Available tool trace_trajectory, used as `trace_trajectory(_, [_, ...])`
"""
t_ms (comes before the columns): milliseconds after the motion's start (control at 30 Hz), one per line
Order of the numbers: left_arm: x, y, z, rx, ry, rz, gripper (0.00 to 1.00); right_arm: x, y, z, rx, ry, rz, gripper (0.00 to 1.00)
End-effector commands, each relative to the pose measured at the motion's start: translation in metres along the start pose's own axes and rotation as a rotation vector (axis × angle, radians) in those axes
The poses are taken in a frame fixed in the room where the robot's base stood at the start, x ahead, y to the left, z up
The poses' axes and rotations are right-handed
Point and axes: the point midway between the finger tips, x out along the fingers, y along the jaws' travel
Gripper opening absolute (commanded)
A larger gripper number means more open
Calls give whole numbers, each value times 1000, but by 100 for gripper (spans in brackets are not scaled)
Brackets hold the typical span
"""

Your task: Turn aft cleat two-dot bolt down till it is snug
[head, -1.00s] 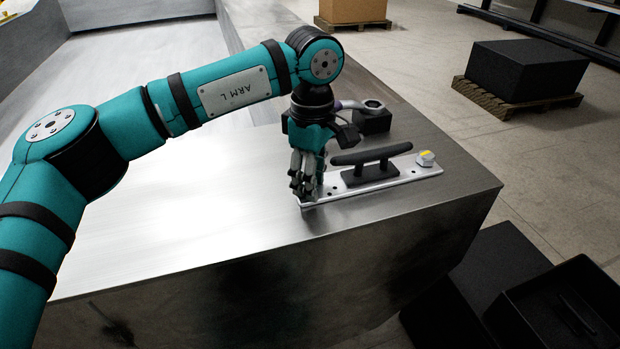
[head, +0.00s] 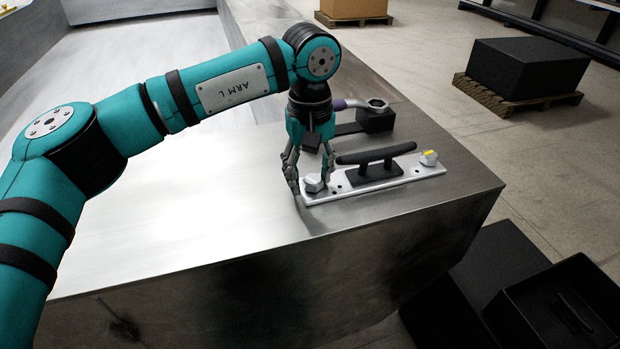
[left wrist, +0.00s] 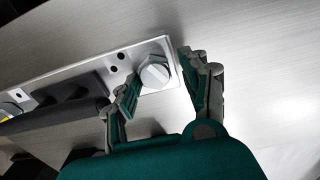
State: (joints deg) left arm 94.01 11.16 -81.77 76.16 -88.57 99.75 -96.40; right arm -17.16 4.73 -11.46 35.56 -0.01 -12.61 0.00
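A pale cleat plate (head: 345,190) lies on the metal deck with a black cleat (head: 376,156) on it. A grey hex-headed bolt (head: 313,183) sits at the plate's left end; it also shows in the left wrist view (left wrist: 155,74). I cannot make out dots on it. A second bolt (head: 428,158) with a yellow mark is at the right end. My left gripper (head: 311,187) is open over the left-end bolt, fingers spread on either side with visible gaps. The left wrist view shows the same fingers (left wrist: 160,67). My right gripper is not in view.
A ring-ended tool (head: 378,104) with a purple part rests at a black block (head: 375,119) behind the cleat. The deck edge drops off in front and to the right. A black open box (head: 560,305) stands below at the right. The deck left of the plate is clear.

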Motion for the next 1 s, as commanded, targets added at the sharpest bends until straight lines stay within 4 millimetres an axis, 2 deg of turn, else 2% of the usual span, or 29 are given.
trace_trajectory(267, [2,4,4,8,-6,4,50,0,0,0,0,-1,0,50])
trace_trajectory(367, [4,4,5,-40,-7,4,50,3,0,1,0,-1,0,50])
trace_trajectory(800, [4,3,3,-831,-5,3,50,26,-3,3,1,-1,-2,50])
trace_trajectory(1000, [2,2,3,-1036,-5,0,50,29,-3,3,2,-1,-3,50])
